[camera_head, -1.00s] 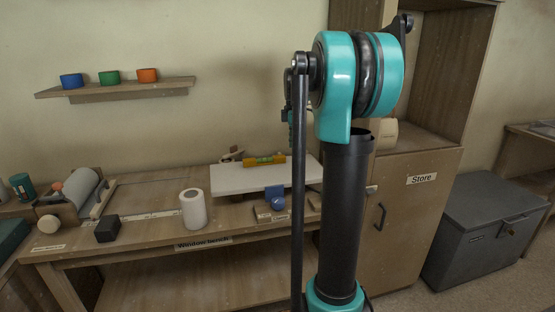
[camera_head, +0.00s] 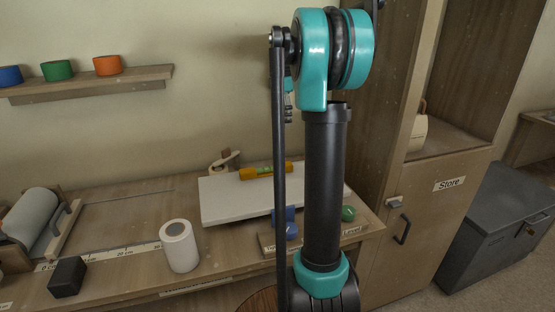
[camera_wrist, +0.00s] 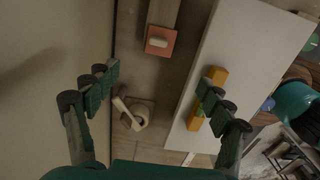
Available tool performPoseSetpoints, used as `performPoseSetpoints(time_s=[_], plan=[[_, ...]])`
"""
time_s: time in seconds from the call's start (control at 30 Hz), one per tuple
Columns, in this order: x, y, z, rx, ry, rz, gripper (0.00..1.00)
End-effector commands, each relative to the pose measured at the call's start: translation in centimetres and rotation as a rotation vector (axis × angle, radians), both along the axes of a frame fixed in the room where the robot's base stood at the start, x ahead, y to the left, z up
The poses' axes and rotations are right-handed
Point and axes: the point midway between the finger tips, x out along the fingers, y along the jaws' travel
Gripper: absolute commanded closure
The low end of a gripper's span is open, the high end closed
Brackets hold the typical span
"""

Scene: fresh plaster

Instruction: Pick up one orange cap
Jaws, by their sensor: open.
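A short orange cylinder (camera_head: 107,65), possibly a cap, stands on the wall shelf beside a green one (camera_head: 57,70) and a blue one (camera_head: 10,75). A yellow-orange level (camera_head: 263,172) lies on the white board (camera_head: 225,205) on the bench. In the wrist view, orange parts of it (camera_wrist: 194,118) show from behind my right finger; I cannot tell whether these are caps. My gripper (camera_wrist: 157,79) is open and empty above the bench, left of the level in that view. My arm hides part of the bench in the head view.
A white roll (camera_head: 180,246) and a dark block (camera_head: 67,277) stand on the bench. A pinkish block (camera_wrist: 160,41) and a pale wooden piece (camera_wrist: 136,113) lie below my gripper. A store cupboard (camera_head: 440,215) and a grey chest (camera_head: 500,225) are at right.

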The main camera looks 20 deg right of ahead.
Motion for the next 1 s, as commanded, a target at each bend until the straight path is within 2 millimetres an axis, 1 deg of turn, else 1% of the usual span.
performPoseSetpoints(time_s=[0.07, 0.17, 0.6, 0.7, 0.93, 1.0], plan=[[0.0, 0.0, -0.3, 0.000, 0.000, 0.000, 0.19], [0.0, 0.0, -1.4, 0.000, 0.000, 0.000, 0.19], [-0.1, 0.0, -9.9, 0.000, 0.000, -0.001, 0.19], [0.0, 0.0, -11.2, 0.000, 0.000, -0.001, 0.19], [-0.1, 0.1, -12.6, 0.000, 0.000, -0.001, 0.19], [-0.2, 0.1, -13.4, 0.000, 0.000, -0.001, 0.19]])
